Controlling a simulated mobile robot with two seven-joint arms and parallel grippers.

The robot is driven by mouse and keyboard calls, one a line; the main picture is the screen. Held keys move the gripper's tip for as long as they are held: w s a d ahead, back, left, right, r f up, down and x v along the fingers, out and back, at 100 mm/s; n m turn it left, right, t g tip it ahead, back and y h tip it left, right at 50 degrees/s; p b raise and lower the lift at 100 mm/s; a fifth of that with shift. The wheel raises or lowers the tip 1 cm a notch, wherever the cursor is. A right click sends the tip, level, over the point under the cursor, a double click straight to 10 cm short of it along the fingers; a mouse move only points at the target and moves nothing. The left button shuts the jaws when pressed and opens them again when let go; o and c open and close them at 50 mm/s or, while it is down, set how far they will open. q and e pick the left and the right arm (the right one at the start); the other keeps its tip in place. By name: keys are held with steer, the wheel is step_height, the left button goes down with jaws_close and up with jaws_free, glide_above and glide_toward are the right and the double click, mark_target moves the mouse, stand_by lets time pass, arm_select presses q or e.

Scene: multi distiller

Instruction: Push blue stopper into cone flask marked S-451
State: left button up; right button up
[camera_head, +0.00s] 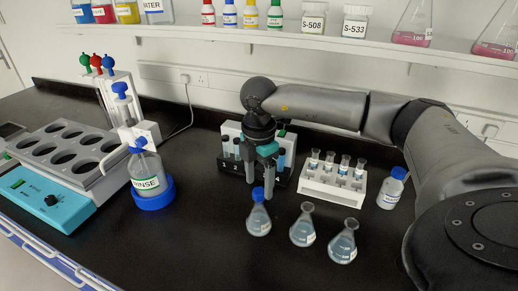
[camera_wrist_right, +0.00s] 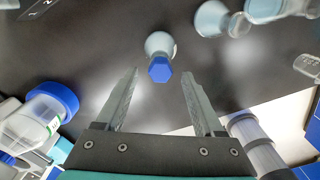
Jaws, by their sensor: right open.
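A cone flask (camera_head: 258,222) with pale liquid stands on the black bench, leftmost of three. A blue stopper (camera_head: 258,194) sits at its mouth; how deep it sits I cannot tell. The flask's label is too small to read. My right gripper (camera_head: 259,178) points down just behind and above the stopper. In the right wrist view the blue stopper (camera_wrist_right: 159,70) and the flask (camera_wrist_right: 160,43) show beyond the open fingers (camera_wrist_right: 160,74), in line with the gap. Nothing is held. My left gripper is not in view.
Two open flasks (camera_head: 303,228) (camera_head: 342,244) stand to the right. A white tube rack (camera_head: 330,187) and a blue-capped bottle (camera_head: 391,190) stand further right. A rinse bottle (camera_head: 147,174) stands left. A dark tube rack (camera_head: 226,166) is close behind the gripper. The front bench is clear.

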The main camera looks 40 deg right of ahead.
step_height(320, 180, up, 13)
steer(key=p, duration=0.1)
stand_by(0.7)
